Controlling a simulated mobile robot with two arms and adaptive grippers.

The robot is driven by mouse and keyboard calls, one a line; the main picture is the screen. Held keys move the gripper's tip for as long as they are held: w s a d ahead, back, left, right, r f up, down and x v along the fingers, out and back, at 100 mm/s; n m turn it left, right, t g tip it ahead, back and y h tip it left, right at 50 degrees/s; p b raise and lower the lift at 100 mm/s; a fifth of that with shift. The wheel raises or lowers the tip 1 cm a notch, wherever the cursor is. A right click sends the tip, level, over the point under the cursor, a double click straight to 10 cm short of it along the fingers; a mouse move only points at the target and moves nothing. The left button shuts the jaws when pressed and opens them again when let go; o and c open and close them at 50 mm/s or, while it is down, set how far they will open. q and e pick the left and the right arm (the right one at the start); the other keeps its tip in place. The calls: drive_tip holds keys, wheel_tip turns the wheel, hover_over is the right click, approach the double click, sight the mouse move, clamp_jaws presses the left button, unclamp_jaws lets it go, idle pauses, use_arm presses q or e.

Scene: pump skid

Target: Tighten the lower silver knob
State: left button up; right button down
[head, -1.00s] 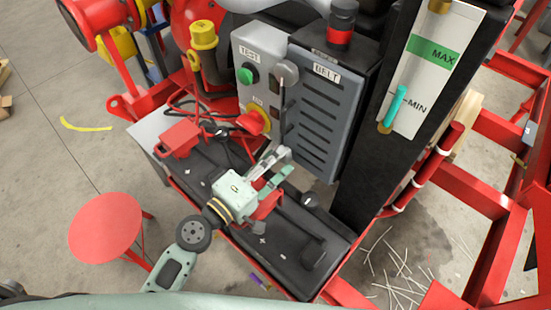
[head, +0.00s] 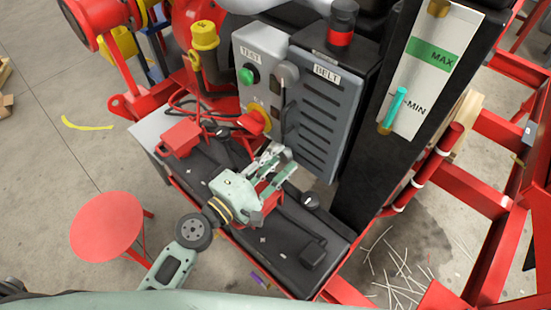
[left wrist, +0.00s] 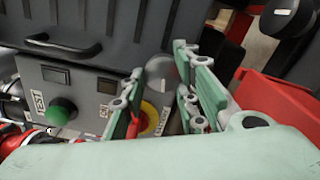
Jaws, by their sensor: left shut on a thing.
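My left gripper (head: 279,164) is at the lower edge of the grey belt guard, its jaws pointing at the guard's lower corner. In the left wrist view its two green fingers (left wrist: 165,95) stand either side of a grey-silver rounded knob, the lower silver knob (left wrist: 160,70), and are shut on it. The fingers hide most of the knob in the head view. The upper silver knob (head: 287,73) sits higher on the guard's edge, clear of the gripper. My right gripper is in neither view.
The control panel (head: 246,50) with a green button (head: 247,75) and a red-yellow stop button (head: 257,119) stands just beyond the gripper. Red blocks and black knobs lie on the dark bench (head: 280,262). A red stool (head: 105,227) stands at left.

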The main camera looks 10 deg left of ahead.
use_arm(q)
drive_tip(key=o, duration=1)
drive_tip(key=shift+w+a+r, duration=0.1)
drive_tip(key=shift+r, duration=0.35)
drive_tip(key=shift+c, duration=0.2)
drive_tip(key=shift+o, duration=0.3)
drive_tip(key=shift+f, duration=0.1)
drive_tip(key=shift+f, duration=0.1)
drive_tip(key=shift+s+a+f, duration=0.1)
drive_tip(key=shift+s+a, duration=0.15)
drive_tip(key=shift+s, duration=0.2)
drive_tip(key=v, duration=1.1)
